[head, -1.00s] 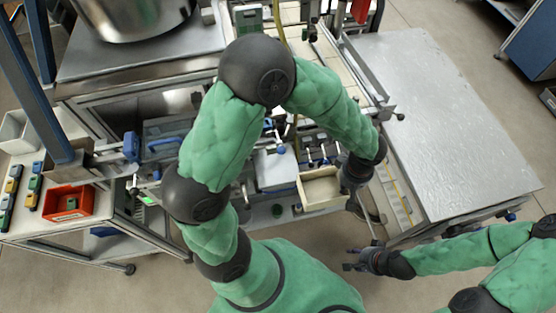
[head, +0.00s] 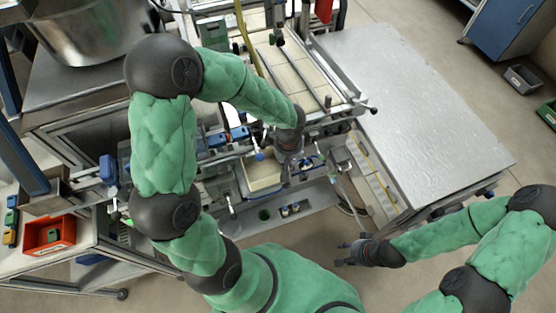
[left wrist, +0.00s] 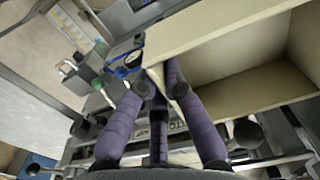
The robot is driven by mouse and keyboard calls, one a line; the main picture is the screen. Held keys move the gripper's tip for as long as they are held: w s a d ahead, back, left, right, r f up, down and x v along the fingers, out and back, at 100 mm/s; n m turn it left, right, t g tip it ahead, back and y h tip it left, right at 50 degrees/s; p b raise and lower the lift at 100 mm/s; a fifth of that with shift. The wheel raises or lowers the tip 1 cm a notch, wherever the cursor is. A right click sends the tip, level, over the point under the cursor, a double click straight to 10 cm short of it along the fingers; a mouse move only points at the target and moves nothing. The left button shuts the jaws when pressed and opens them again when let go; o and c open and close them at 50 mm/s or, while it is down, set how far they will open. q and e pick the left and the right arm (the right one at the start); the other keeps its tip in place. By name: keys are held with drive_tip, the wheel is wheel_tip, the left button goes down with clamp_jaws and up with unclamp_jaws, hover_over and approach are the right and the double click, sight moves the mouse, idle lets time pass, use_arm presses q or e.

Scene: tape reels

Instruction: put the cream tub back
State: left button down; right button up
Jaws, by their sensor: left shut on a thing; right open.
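The cream tub (head: 264,172), an open rectangular box, hangs from my left gripper (head: 285,160) in the head view, over the front of the machine. In the left wrist view the tub (left wrist: 235,28) fills the upper right and looks empty inside. The purple fingers of my left gripper (left wrist: 165,88) are shut on its near wall, with part of them inside. My right gripper (head: 350,253) is open and empty, low at the right of the machine and apart from the tub. My left arm hides part of the machine.
A grey shelf (head: 318,203) with small cups (head: 290,210) lies just below the tub. A metal-topped table (head: 410,110) stands at the right, bare. An orange bin (head: 48,236) sits on a bench at the left. A steel pot (head: 88,30) stands at the upper left.

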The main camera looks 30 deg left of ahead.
sight(278, 166)
use_arm(q)
drive_tip(key=a, duration=0.2)
drive_tip(key=shift+a, duration=0.4)
drive_tip(key=shift+a+f, duration=0.35)
drive_tip(key=shift+f, duration=0.25)
drive_tip(key=shift+d, duration=0.1)
drive_tip(key=c, duration=1.7)
unclamp_jaws()
drive_tip(key=shift+b, duration=0.35)
drive_tip(key=shift+c, duration=0.2)
drive_tip(key=o, duration=0.4)
